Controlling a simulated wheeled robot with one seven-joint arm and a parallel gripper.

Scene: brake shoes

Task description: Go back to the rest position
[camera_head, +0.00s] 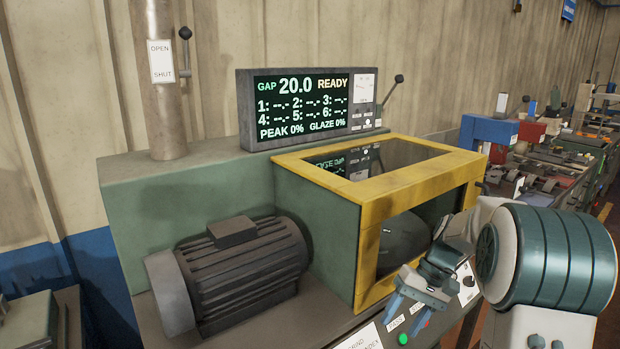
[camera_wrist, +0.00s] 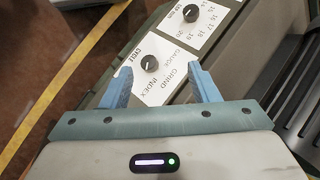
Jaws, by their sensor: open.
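My gripper (camera_head: 408,312) is at the lower right of the head view, in front of the machine's yellow-framed guard (camera_head: 365,215) and above its front control panel. In the wrist view my gripper (camera_wrist: 162,84) shows two blue fingers spread apart with nothing between them. Beyond the fingers lies the panel's white label plate (camera_wrist: 160,72) with a black knob (camera_wrist: 149,63) marked cycle, grind, gauge and index. A second knob (camera_wrist: 191,13) with a numbered scale sits further along. The fingers appear apart from both knobs.
The display (camera_head: 310,103) reads gap 20.0, READY. A grey motor (camera_head: 240,265) stands on the machine's left. A green button (camera_head: 403,339) is just below my gripper. A cluttered bench (camera_head: 560,160) stands at the right. The wrist view shows floor with a yellow line (camera_wrist: 60,90).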

